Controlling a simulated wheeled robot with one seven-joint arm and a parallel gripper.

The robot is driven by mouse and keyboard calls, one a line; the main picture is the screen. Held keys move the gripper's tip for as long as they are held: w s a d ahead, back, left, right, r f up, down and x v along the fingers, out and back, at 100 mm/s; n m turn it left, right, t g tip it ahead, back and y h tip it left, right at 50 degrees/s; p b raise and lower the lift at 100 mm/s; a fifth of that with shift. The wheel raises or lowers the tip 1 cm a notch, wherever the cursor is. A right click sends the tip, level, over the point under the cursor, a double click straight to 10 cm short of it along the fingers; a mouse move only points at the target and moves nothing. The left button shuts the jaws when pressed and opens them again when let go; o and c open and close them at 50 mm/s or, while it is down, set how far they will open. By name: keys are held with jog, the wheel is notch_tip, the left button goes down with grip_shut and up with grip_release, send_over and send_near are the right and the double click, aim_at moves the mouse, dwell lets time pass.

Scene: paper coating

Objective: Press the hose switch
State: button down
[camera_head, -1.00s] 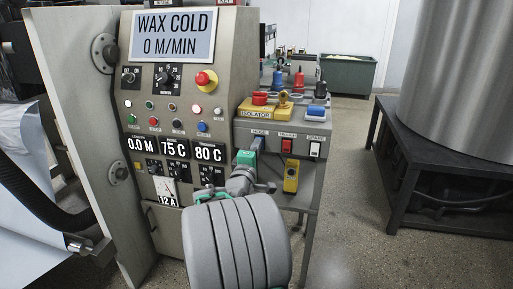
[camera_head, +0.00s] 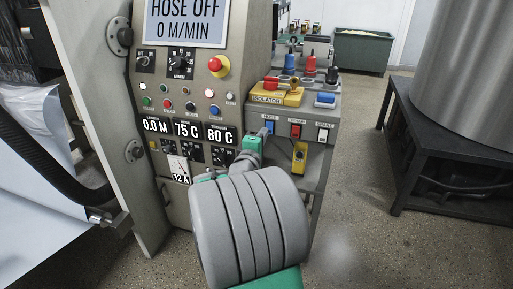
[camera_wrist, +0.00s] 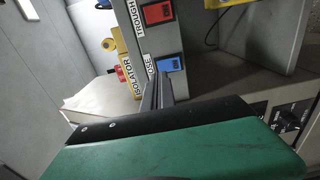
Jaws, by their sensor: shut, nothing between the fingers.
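The hose switch is a blue rocker on the grey side box, labelled HOSE. It shows in the wrist view (camera_wrist: 169,64) and, partly covered, in the head view (camera_head: 269,126). My gripper (camera_wrist: 162,78) is shut and empty, its dark fingertips right at the lower edge of the blue rocker. I cannot tell whether they touch it. In the head view my gripper (camera_head: 262,133) points at the switch from the lower left. The display (camera_head: 187,21) reads HOSE OFF, 0 M/MIN.
A red TROUGH switch (camera_head: 295,130) and a white SPARE switch (camera_head: 322,135) sit to the right of the hose switch. A yellow box (camera_head: 299,158) hangs below them. The isolator (camera_head: 277,94) is on top. The main panel (camera_head: 163,120) stands close on the left. Open floor lies to the right.

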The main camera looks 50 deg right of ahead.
jog(key=v, duration=0.9)
jog(key=shift+r+p, duration=0.2)
jog(key=shift+p, duration=0.25)
jog(key=shift+r, duration=0.1)
